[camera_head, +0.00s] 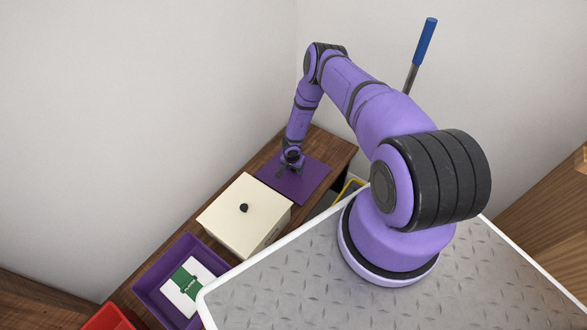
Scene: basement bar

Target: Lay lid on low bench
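A cream box (252,243) stands on the wooden low bench (337,148). Its flat cream lid (238,208) with a small black knob sits on top of it. My gripper (290,168) points down over a flat purple mat (306,185) behind the box, to the right of the lid. It is clear of the lid and its knob. The fingertips are small and dark, so I cannot tell their opening or whether they touch the mat.
A purple tray (151,292) holding a white and green item (190,284) stands on the bench in front of the box. A red container (108,318) is at the bottom left. A blue-handled rod (425,42) stands behind my arm. Walls border the bench.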

